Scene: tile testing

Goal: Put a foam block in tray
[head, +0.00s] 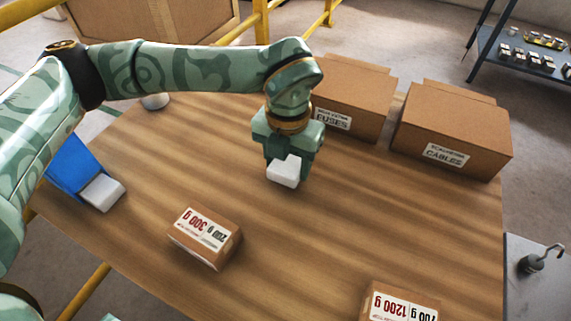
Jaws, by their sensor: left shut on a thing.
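My left gripper (284,160) is shut on a white foam block (284,171) above the middle of the wooden table. A blue object that looks like the tray (68,158) is at the table's left edge, partly hidden behind my left arm. Another white block (102,192) is at the blue object's lower right side; I cannot tell whether it lies inside or against it. The held block is well to the right of the blue object. My right gripper is not in view.
A small labelled carton (205,239) stands at front centre-left, another (400,304) at the front edge. The FUSES box (352,100) and CABLES box (455,125) stand at the back right. The wooden table (330,240) is bare between them. A hooked weight (532,262) sits at far right.

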